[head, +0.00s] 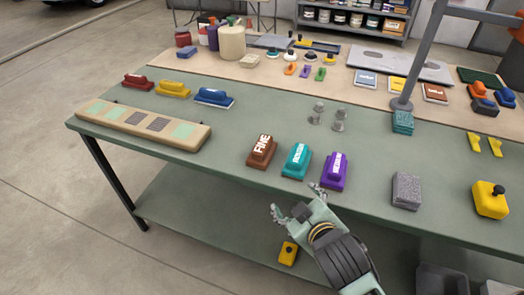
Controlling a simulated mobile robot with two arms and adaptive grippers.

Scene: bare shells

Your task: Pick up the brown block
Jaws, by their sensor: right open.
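The brown block (261,152) with white lettering sits on the green table near its front edge, leftmost in a row of three. A teal block (296,160) and a purple block (334,171) stand to its right. My right gripper (297,201) is open and empty, its fingers spread near the table's front edge, below the teal and purple blocks in the picture. It is to the right of the brown block and apart from it. My left gripper is not in view.
A long tan board (140,127) lies at the left. Two small metal pieces (339,121) stand behind the row. A grey speckled block (406,191) and a yellow block (490,200) are at the right. A grey post (415,60) rises at the back right.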

